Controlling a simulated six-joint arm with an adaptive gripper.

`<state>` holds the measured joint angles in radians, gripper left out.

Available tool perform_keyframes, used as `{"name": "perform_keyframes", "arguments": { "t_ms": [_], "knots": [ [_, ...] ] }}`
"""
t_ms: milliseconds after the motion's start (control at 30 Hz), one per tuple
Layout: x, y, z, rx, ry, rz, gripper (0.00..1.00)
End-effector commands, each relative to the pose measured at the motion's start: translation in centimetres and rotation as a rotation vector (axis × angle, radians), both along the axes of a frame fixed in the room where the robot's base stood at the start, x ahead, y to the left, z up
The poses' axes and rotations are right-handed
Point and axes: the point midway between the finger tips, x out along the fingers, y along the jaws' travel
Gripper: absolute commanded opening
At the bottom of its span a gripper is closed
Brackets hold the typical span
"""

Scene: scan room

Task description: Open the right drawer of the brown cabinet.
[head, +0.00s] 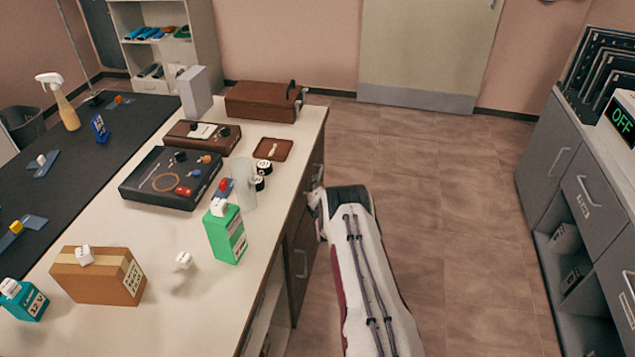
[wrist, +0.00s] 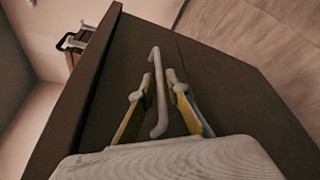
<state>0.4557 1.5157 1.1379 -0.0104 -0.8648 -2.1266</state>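The brown cabinet (head: 303,226) is built under the pale counter, its front facing the aisle. In the wrist view its dark brown front (wrist: 235,95) looks flat, with a thin seam and no visible gap of an opened drawer. A pale bar handle (wrist: 158,92) stands out from that front. My gripper (wrist: 159,78) is open, with one finger on each side of the handle; the left finger is very close to it, and I cannot tell whether it touches. In the head view my gripper (head: 316,198) is at the far part of the cabinet front, its fingers mostly hidden.
Another handle (head: 301,263) is on the nearer cabinet front. The counter (head: 215,295) above carries a green carton (head: 226,236), a clear beaker (head: 243,184) and a brown case (head: 263,101). The tiled floor (head: 450,220) is clear up to the grey cabinets (head: 548,175) at right.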

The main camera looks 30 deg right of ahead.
Motion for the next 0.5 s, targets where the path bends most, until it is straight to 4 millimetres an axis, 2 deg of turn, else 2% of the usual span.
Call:
{"name": "perform_keyframes", "arguments": {
  "t_ms": [500],
  "knots": [
    [1.4, -0.7, -0.2, -0.001, -0.001, 0.0, 0.15]
  ]
}}
